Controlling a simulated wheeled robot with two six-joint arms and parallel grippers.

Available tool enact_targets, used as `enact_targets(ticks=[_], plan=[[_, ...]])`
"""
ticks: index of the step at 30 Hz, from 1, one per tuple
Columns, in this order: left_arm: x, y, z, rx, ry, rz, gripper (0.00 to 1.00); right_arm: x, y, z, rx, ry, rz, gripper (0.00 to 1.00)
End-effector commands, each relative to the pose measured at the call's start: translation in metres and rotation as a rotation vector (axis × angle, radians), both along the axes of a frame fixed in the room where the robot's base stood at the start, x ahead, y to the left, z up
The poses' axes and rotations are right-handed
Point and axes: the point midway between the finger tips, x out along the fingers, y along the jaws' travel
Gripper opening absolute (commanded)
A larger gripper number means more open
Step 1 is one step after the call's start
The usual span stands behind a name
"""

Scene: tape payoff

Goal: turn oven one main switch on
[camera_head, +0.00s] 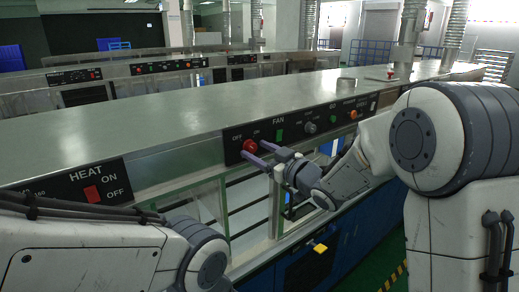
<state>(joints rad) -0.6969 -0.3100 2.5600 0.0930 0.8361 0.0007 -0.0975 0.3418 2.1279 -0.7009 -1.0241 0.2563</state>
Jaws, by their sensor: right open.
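A round red switch knob (249,146) sits on the black control panel (325,118), under the words OFF and ON and left of the FAN label. My right gripper (252,151) points at it with its two purple fingers apart. The fingertips are at the knob's right and lower edges in the picture; I cannot tell whether they touch it. The knob's exact turn position is too small to read. My left arm comes in at the lower left, and its gripper is out of view.
A HEAT panel (80,185) with a red rocker switch (92,194) is at the left. Green, grey and orange controls continue right along the black panel. A long metal top (200,105) runs above it, and open glass-sided bays lie below. More oven lines stand behind.

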Motion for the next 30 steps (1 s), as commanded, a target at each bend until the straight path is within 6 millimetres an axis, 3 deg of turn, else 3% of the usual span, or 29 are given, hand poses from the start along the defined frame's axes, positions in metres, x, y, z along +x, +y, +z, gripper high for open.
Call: enact_targets(ticks=[4, 9, 20, 30], plan=[[0.0, 0.0, -0.0003, 0.0, 0.0, 0.0, 0.5, -0.0001, -0.0002, -0.0001, 0.0, 0.0, 0.0, 0.67], [0.0, 0.0, -0.0003, 0.0, 0.0, 0.0, 0.5, -0.0002, -0.0005, 0.0001, 0.0, 0.0, -0.001, 0.02], [0.0, 0.0, -0.0002, 0.0, 0.0, 0.0, 0.5, 0.0003, -0.0019, 0.0003, 0.03, 0.021, -0.004, 0.0], [0.0, 0.0, 0.0004, 0.0, 0.0, 0.0, 0.5, 0.0005, -0.0011, 0.0003, 0.206, 0.147, -0.002, 0.0]])
